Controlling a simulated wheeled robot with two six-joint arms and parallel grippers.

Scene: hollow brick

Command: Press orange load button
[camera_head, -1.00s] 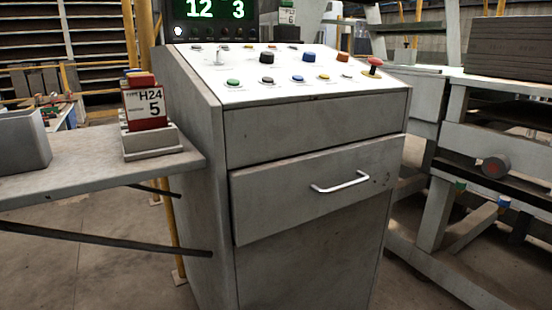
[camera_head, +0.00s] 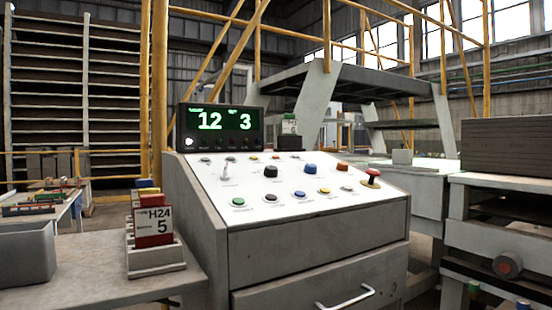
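The sloped white control panel (camera_head: 285,188) tops a grey console in the middle of the view. An orange-red button (camera_head: 342,167) sits on its right part, right of a larger blue button (camera_head: 310,169) and up and left of a red mushroom knob (camera_head: 371,176). I cannot read its label, so I cannot tell for sure that it is the load button. Green, black, blue and yellow buttons line the lower row. Neither of my grippers is in view.
A display (camera_head: 220,127) reading 12 and 3 stands behind the panel. A side shelf (camera_head: 95,265) at left holds a card holder (camera_head: 155,257) with an H24 5 card and a grey bin (camera_head: 25,254). A drawer handle (camera_head: 345,298) sticks out at the console's front.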

